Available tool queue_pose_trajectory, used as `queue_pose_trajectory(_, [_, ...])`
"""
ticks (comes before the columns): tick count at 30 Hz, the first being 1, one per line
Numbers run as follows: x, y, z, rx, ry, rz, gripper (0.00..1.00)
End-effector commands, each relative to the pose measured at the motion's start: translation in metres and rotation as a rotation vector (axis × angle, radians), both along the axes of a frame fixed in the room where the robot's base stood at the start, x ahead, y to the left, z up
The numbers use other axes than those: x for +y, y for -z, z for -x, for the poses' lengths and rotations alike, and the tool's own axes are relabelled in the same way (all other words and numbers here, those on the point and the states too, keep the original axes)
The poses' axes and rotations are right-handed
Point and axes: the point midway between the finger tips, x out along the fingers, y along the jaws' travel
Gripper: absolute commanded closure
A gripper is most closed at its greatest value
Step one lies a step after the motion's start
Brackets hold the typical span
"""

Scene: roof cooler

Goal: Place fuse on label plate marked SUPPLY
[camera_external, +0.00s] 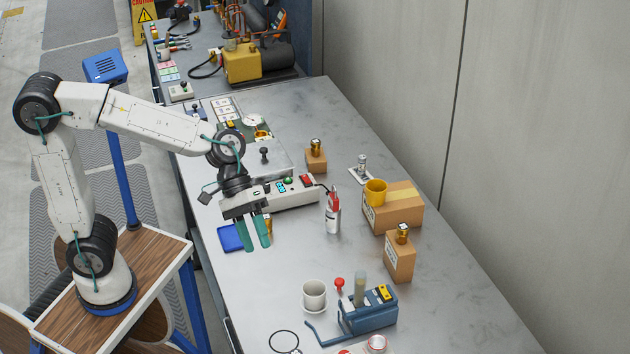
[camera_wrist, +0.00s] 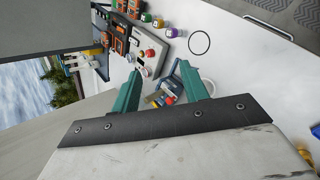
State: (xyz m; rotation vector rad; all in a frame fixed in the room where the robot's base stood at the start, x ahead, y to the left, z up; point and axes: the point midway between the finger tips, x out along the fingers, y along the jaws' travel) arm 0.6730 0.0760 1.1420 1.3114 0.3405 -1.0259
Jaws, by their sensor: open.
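I cannot tell for certain which object is the fuse. A small silver cylinder (camera_external: 361,163) stands on a white plate at the back right. Small brass-coloured pieces stand on cardboard boxes, one (camera_external: 316,146) at the middle and one (camera_external: 403,232) at the right. Small label plates (camera_external: 223,108) lie in a column behind my arm, and coloured ones (camera_external: 169,72) lie farther back; I cannot read SUPPLY on any. My gripper (camera_external: 257,241) points down above the bench, open, beside a blue tray (camera_external: 230,239). In the wrist view my teal fingers (camera_wrist: 158,70) are apart with nothing seen held.
A grey control box (camera_external: 290,193) stands close behind my gripper. A red-and-white bottle (camera_external: 333,215), a yellow cup (camera_external: 376,191) on a carton, a white mug (camera_external: 314,295) and a blue device (camera_external: 367,312) stand to the right and front.

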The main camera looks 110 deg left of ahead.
Motion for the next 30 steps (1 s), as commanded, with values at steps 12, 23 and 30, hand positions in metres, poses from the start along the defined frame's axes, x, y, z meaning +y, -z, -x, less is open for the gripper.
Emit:
queue_pose_trajectory(12, [-0.118,0.033,0.219,0.077,1.044,-0.711,0.56])
queue_pose_trajectory(23, [-0.107,0.043,0.253,0.102,1.220,-0.864,0.56])
queue_pose_trajectory(30, [-0.107,0.043,0.253,0.102,1.217,-0.862,0.56])
